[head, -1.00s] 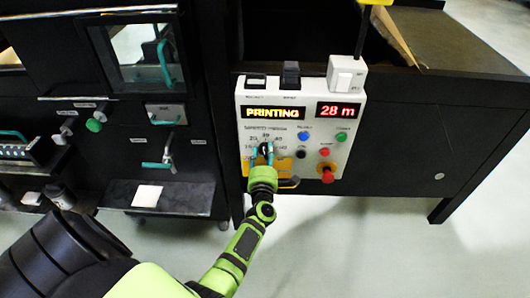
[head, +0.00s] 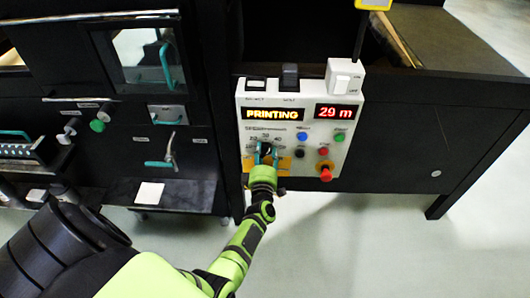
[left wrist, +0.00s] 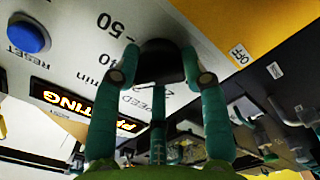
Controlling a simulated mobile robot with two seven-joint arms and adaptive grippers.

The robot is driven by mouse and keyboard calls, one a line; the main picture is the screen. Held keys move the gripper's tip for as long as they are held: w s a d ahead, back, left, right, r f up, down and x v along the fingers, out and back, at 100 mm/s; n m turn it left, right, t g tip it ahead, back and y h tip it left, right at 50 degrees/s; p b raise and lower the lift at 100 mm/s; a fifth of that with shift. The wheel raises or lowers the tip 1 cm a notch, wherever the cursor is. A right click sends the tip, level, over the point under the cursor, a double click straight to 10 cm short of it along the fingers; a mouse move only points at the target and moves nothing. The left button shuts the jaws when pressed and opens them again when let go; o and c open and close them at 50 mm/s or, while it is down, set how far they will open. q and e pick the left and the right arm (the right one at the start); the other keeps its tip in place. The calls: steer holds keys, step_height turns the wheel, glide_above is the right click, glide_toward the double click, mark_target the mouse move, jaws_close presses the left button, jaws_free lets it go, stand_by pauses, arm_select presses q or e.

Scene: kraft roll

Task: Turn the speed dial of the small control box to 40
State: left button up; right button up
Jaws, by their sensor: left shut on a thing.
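The small control box (head: 347,172) is a pale panel on the dark machine front, with lit displays reading PRINTING and 29 m. Its black speed dial (left wrist: 160,62) sits left of centre below the displays, with a printed scale around it. My left gripper (head: 265,153) reaches up to the dial from below. The scale mark 50 (left wrist: 117,25) shows beside one fingertip. I cannot tell which number the dial points to. My right gripper is not in view.
A blue button (head: 302,137), other small buttons and a red emergency knob (head: 326,174) sit on the panel right of the dial. A white switch (head: 345,79) stands on top of the box.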

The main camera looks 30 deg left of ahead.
arm_select(q)
steer(key=shift+s+a+f+m, duration=0.15)
steer(key=shift+a+m, duration=0.05)
steer(key=shift+m, duration=0.4)
steer(key=o, duration=1.1)
